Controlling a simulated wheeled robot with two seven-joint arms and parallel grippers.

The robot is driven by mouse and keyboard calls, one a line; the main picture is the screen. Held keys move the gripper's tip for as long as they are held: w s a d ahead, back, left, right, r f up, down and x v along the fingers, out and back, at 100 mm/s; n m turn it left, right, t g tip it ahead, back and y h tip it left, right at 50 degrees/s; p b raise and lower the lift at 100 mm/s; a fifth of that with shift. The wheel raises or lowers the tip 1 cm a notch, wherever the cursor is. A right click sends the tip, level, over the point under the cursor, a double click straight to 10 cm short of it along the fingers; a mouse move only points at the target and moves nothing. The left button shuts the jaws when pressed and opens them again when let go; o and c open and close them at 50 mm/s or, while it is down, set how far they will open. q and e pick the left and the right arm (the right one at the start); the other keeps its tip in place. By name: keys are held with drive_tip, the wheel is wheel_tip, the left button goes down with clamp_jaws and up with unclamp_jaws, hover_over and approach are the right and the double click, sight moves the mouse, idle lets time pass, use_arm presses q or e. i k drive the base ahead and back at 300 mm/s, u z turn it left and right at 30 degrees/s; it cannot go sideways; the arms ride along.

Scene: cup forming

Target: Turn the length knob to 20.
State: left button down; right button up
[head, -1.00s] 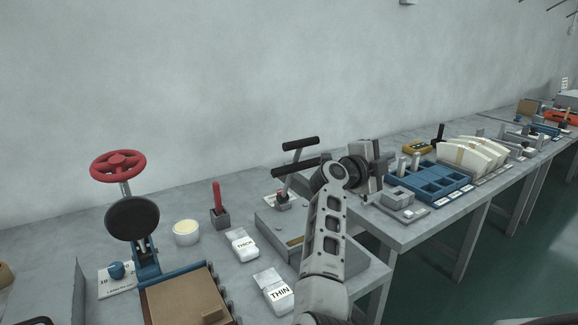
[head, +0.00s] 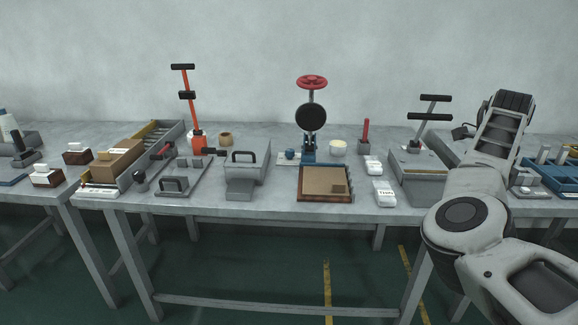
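The small blue knob (head: 290,154) sits on a white label plate at the left foot of the press with the red handwheel (head: 312,82). It is too small here to read its pointer or numbers. My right arm comes in from the right edge and reaches up over the table, well right of the knob. Its end is foreshortened, and whether its fingers are open or shut does not show. My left gripper is out of view. Nothing touches the knob.
A brown board (head: 325,180) in a tray lies in front of the press. Two white packs (head: 384,192) and a red-handled tool (head: 365,132) stand to its right. A grey hinged block (head: 247,170) and an orange lever press (head: 198,141) stand left.

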sight(290, 153)
drive_tip(key=u, duration=0.9)
drive_tip(key=i, duration=1.9)
drive_tip(key=z, duration=0.5)
